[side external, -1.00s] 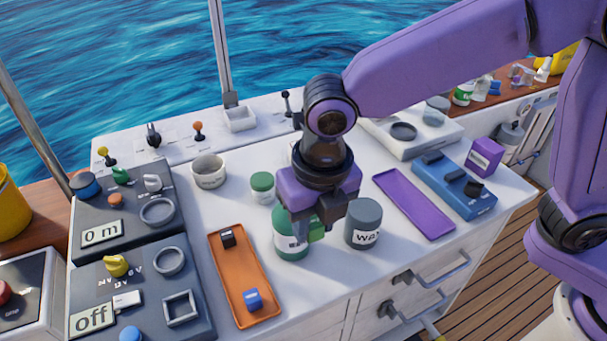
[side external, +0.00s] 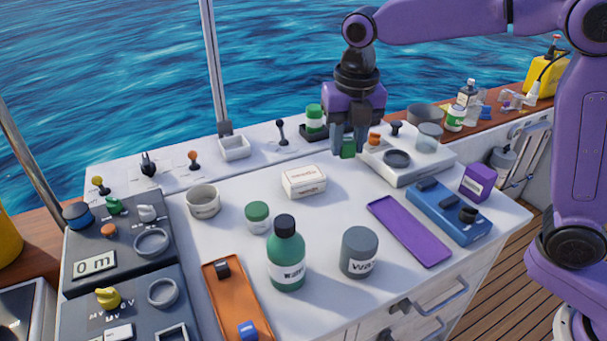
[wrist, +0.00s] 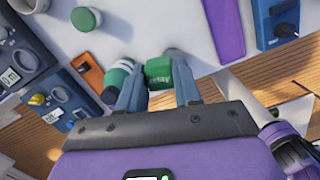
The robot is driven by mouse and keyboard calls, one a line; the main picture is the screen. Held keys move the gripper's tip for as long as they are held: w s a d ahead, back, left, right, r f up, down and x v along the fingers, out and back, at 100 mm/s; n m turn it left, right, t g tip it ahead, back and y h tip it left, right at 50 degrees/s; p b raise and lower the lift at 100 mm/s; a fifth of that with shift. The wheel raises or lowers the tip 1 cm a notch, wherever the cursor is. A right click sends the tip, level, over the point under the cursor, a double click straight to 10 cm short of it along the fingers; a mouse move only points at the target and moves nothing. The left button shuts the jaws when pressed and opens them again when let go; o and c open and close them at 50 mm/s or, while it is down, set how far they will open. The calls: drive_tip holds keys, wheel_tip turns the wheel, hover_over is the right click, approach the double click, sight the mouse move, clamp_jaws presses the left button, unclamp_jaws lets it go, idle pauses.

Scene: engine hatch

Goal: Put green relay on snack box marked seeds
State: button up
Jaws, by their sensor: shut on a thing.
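The green relay (side external: 348,147) is held between the fingertips of my gripper (side external: 348,140), raised above the back of the white counter. It also shows between the fingers in the wrist view (wrist: 159,72). A small white box (side external: 303,182) with dark print lies on the counter, lower and to the left of my gripper in the side view. Its print is too small to read surely. A purple box (side external: 478,183) with a pale label stands at the right edge; its label cannot be read. My gripper touches neither box.
A green bottle (side external: 286,258), a grey jar (side external: 360,253) and a small green-lidded jar (side external: 257,217) stand in front. An orange tray (side external: 222,292) and a purple tray (side external: 408,231) flank them. A white unit (side external: 405,170) sits at right, near my gripper.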

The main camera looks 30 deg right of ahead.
drive_tip(key=w+d+m, duration=0.1)
drive_tip(key=w+d, duration=0.3)
drive_tip(key=d, duration=0.4)
hover_over(319, 177)
drive_tip(key=f, duration=1.4)
drive_tip(key=shift+s+f, duration=0.2)
drive_tip(key=shift+s, duration=0.15)
drive_tip(key=shift+w+f, duration=0.2)
drive_tip(key=shift+f, duration=1.6)
drive_tip(key=shift+f, duration=0.15)
drive_tip(key=o, duration=1)
